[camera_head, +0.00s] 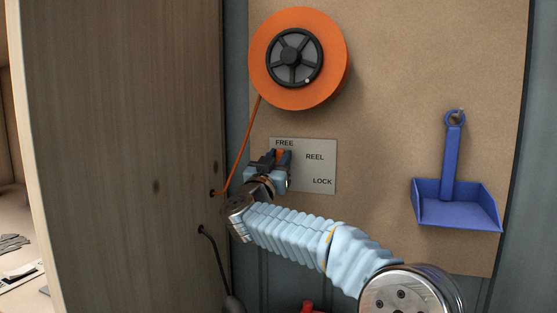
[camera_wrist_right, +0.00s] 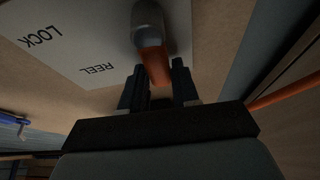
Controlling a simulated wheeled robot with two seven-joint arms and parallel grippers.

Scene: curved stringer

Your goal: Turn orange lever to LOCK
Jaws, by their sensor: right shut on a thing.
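The orange lever (camera_head: 280,155) is on a grey plate (camera_head: 318,155) marked FREE at the top, REEL in the middle and LOCK at the lower right. In the head view the lever is by the FREE label, mostly hidden by my right gripper (camera_head: 274,160). The right wrist view shows the lever (camera_wrist_right: 155,64) running from a grey round hub (camera_wrist_right: 147,20) down between the two dark fingers of my right gripper (camera_wrist_right: 160,90), which is shut on it. My left gripper is not in view.
An orange reel (camera_head: 264,38) hangs above the plate, with an orange cord (camera_head: 241,143) running down to a hole in the wooden panel (camera_head: 125,150) at left. A blue dustpan (camera_head: 455,205) hangs at right. The board between plate and dustpan is clear.

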